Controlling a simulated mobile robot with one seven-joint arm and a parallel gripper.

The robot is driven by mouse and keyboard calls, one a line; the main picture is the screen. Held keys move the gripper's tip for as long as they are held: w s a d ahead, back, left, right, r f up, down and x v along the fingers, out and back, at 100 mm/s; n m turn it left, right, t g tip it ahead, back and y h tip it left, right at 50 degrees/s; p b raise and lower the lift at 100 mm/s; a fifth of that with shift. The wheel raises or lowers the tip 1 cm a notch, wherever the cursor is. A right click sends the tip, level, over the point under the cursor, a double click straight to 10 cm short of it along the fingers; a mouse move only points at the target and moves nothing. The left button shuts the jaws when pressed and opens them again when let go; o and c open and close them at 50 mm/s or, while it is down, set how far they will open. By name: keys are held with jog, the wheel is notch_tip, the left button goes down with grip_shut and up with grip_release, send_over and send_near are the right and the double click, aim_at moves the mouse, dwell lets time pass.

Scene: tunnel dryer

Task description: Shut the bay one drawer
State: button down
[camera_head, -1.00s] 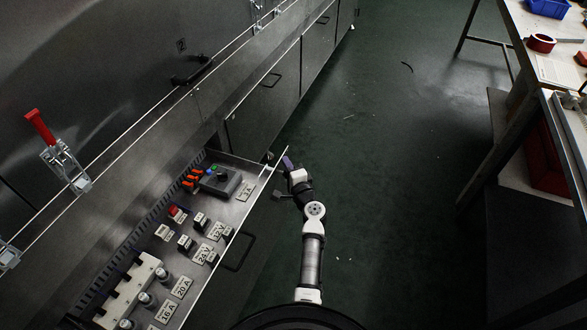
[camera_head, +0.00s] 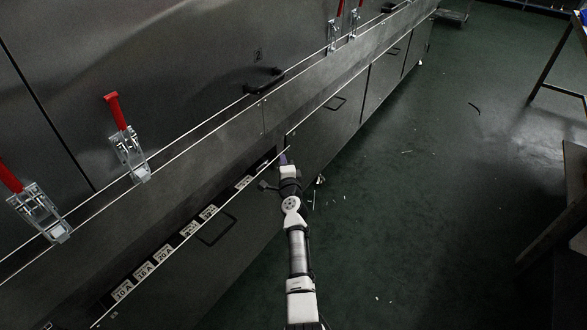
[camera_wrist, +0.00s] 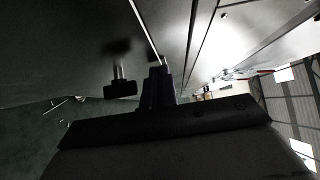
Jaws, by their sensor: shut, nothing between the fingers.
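The drawer (camera_head: 190,262) is nearly in, with a narrow gap along its top edge through which several number cards show. Its black bar handle (camera_head: 217,232) is on the front panel; a black handle also shows in the wrist view (camera_wrist: 120,88). My gripper (camera_head: 283,160) is at the far end of the drawer's top edge, by the front panel. Its fingers in the wrist view (camera_wrist: 158,85) are together and empty, close against the panel edge. I cannot tell if they touch it.
Red-handled toggle clamps (camera_head: 125,138) stand on the ledge above. Other closed drawer fronts (camera_head: 335,120) continue beyond. A table (camera_head: 565,210) stands at the right. The green floor (camera_head: 400,200) between is mostly clear, with small scraps.

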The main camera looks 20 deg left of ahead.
jog(key=shift+w+a, duration=0.15)
jog(key=shift+a, duration=0.15)
dwell(0.4)
